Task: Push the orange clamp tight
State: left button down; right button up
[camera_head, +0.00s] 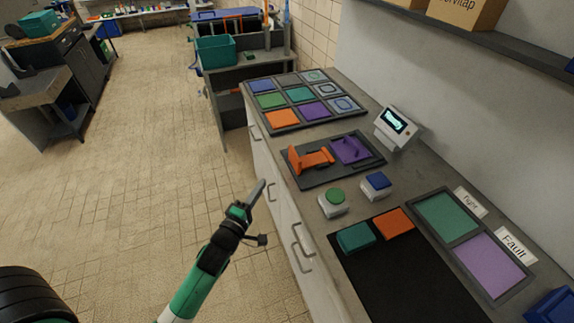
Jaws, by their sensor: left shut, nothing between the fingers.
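The orange clamp (311,158) lies on a dark tray (334,177) on the counter. Its upright end is at the left and its bar points right toward a purple block (350,150) on the same tray. I cannot tell whether clamp and block touch. My left gripper (259,187) is shut and empty. It is in front of the drawers, left of and below the clamp in the picture, apart from it. My right gripper is not in view.
A green button (335,196) and a blue button (377,181) stand right of the tray. A small display (394,124) stands behind it. A rack of coloured tiles (302,97) lies beyond. Drawer handles (301,241) stick out from the counter front.

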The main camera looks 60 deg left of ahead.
pick_arm(q)
send_near(292, 153)
jog(key=a, duration=0.4)
jog(key=w+b, duration=0.1)
jog(key=w, duration=0.1)
jog(key=w+b, duration=0.1)
jog(key=w, duration=0.1)
jog(key=shift+d+f+b, duration=0.15)
jog(key=shift+f+b, duration=0.1)
jog(key=shift+b, duration=0.1)
jog(key=shift+w+r, duration=0.2)
jog(key=shift+w, duration=0.05)
